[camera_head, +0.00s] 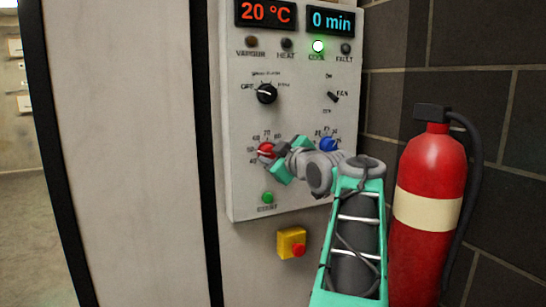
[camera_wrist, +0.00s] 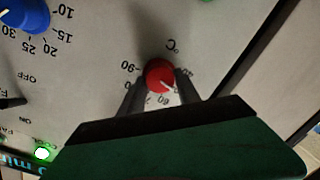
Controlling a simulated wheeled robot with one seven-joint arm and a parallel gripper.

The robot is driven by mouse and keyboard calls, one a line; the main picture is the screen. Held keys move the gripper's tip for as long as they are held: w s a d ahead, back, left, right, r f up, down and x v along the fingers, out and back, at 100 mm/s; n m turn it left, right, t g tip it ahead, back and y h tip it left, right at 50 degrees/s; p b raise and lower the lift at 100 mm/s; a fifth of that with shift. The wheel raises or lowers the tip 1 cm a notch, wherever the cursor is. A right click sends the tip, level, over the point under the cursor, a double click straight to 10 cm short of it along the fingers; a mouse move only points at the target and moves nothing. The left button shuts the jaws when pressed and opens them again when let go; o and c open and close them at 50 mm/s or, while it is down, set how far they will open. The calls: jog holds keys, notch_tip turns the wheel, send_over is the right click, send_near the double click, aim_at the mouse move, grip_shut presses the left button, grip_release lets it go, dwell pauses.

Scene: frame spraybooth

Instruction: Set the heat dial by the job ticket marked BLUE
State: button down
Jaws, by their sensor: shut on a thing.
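The red heat dial (camera_head: 265,150) is on the lower left of the white control panel. It also shows in the wrist view (camera_wrist: 158,72), under a °C mark. My gripper (camera_head: 275,156) is at the dial; in the wrist view its fingers (camera_wrist: 161,84) are shut on the dial's two sides. The dial's white pointer lies between the 40 and 60 marks, around where 50 would be; a finger covers part of the scale there. No job ticket marked BLUE can be made out.
The blue dial (camera_head: 328,144) is right of the red one, close to my arm. A black selector knob (camera_head: 267,93) sits above. A green button (camera_head: 267,197) and a yellow box with a red button (camera_head: 291,244) are below. A fire extinguisher (camera_head: 432,180) stands right. Displays read 20 °C and 0 min; the COOL lamp (camera_head: 318,46) glows green.

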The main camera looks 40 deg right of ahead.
jog(key=c, duration=0.9)
grip_release()
jog(key=shift+o, duration=0.2)
jog(key=v, duration=0.7)
jog(key=shift+s, duration=0.4)
jog(key=shift+a, duration=0.1)
